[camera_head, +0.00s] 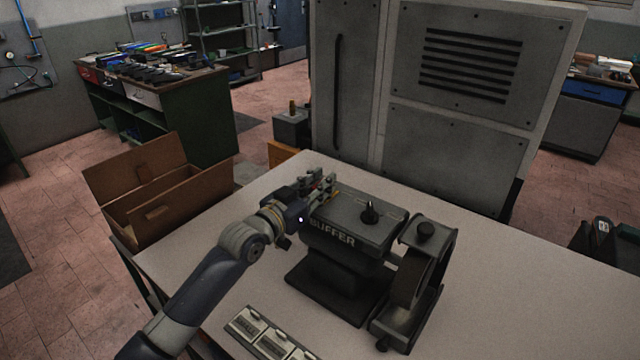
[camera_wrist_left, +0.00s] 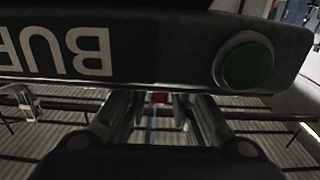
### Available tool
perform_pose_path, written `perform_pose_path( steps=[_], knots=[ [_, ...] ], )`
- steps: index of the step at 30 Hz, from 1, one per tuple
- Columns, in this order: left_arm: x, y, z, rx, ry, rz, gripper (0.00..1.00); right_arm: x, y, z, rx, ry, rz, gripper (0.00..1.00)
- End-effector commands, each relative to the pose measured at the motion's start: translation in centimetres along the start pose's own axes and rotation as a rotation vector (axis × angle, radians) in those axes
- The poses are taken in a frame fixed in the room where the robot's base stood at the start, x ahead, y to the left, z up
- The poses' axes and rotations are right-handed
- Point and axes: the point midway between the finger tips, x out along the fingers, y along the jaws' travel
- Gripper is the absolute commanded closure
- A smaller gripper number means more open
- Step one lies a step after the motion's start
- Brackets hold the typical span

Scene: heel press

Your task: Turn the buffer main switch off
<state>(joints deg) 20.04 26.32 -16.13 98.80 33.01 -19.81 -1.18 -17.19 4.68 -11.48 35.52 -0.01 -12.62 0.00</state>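The dark grey buffer (camera_head: 335,264) stands on the table with its BUFFER label facing the front left. A black knob (camera_head: 370,212) sticks up from its top; I cannot tell its setting. In the left wrist view the buffer's label face (camera_wrist_left: 150,45) fills the top, upside down, with a round green button (camera_wrist_left: 245,64) near its end. My left gripper (camera_head: 325,184) is at the buffer's far left corner, apart from the knob. Its fingers (camera_wrist_left: 158,103) are spread with a gap and hold nothing. My right gripper is not in view.
A wheel unit (camera_head: 424,262) stands at the buffer's right. Labelled boxes (camera_head: 270,340) lie at the table's front edge. A cardboard box (camera_head: 165,205) is at the left, and a large grey cabinet (camera_head: 455,150) is behind.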

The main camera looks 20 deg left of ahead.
Motion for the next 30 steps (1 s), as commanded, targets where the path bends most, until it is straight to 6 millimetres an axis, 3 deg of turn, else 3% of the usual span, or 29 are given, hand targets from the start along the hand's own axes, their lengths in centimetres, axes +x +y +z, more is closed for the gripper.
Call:
perform_pose_path(
  steps=[14, 30],
  knots=[
    [-0.9, 0.0, 0.2, 0.001, -0.003, 0.000, 0.69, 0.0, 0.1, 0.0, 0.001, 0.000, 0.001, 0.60],
    [-9.9, 0.0, 0.2, 0.000, -0.005, 0.000, 0.69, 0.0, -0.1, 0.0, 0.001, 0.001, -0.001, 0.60]
  ],
)
